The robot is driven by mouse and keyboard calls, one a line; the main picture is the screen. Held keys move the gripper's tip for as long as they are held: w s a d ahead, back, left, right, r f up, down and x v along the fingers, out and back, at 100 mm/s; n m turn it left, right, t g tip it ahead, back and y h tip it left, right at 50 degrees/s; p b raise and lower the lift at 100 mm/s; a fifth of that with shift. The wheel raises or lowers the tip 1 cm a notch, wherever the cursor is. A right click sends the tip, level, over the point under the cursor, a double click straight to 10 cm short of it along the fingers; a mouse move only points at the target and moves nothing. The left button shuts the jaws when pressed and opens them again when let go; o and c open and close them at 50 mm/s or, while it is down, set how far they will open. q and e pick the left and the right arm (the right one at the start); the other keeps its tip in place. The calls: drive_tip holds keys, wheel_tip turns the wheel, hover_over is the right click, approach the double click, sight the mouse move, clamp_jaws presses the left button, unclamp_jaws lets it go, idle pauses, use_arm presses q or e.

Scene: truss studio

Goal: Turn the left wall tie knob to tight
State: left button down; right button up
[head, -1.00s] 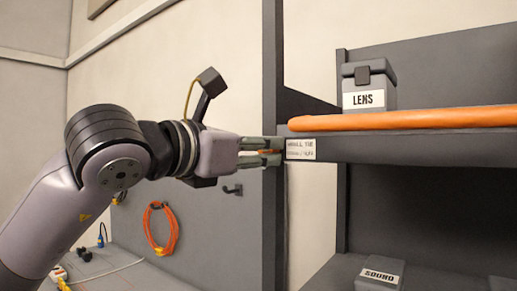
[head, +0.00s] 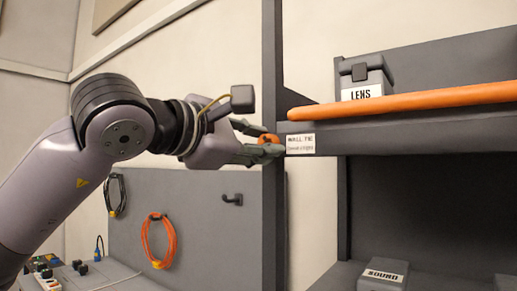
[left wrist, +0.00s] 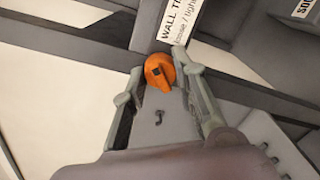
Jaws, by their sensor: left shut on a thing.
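The orange wall tie knob (head: 268,138) sits on the dark upright post at the shelf's left end, beside a white WALL TIE label (head: 300,144). My left gripper (head: 264,143) comes in from the left and is shut on the knob, one finger on each side. My right gripper is not in view.
The dark shelf (head: 420,136) carries an orange padded bar (head: 410,106) and a grey LENS case (head: 365,80). A SOUND case (head: 383,273) stands below. An orange cable coil (head: 159,240) and a black hook (head: 232,199) hang on the grey panel at left.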

use_arm(q)
drive_tip(key=m, duration=0.4)
drive_tip(key=shift+m+y, duration=0.3)
drive_tip(key=shift+m, duration=1.7)
drive_tip(key=shift+d+f, duration=0.1)
drive_tip(key=c, duration=1.3)
unclamp_jaws()
drive_tip(key=v, duration=1.2)
drive_tip(key=shift+s, duration=0.1)
